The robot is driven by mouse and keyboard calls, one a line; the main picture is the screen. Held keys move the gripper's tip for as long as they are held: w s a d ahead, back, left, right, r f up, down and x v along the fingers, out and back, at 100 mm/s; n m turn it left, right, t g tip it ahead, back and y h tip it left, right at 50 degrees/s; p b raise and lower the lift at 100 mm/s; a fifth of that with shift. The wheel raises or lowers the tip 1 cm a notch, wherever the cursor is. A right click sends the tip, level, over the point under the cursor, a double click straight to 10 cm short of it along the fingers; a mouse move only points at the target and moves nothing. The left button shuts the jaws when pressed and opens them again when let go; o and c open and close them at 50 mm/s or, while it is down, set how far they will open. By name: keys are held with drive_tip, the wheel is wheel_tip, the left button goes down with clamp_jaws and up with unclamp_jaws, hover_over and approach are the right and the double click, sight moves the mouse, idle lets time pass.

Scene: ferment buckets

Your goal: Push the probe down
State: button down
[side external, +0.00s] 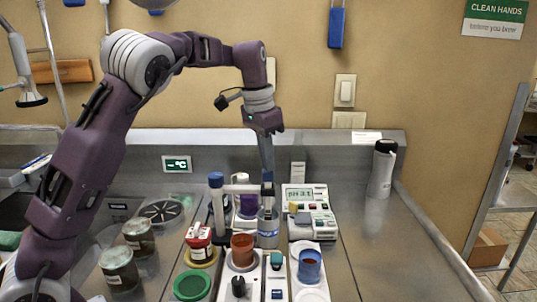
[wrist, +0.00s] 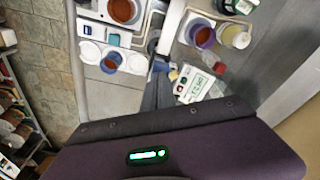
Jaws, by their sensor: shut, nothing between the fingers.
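The probe (side external: 267,189) has a dark blue head and stands upright on a pale arm that reaches from a blue-capped post (side external: 216,181). A glass jar (side external: 268,228) stands below it. The probe's lower end is hard to make out at the jar. My gripper (side external: 267,176) is shut and empty, pointing down directly above the probe head. Whether the fingertips touch it I cannot tell. In the wrist view the blue head (wrist: 161,66) shows just past my fingertips. The pH meter (side external: 303,193) stands to the right, with a lit display.
A red-labelled jar (side external: 199,243), a brown-filled cup (side external: 242,250) and a blue cup (side external: 310,265) crowd the front. The counter right of the meter is mostly clear.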

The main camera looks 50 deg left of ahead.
drive_tip(key=shift+f, duration=0.55)
drive_tip(key=shift+r, duration=2.55)
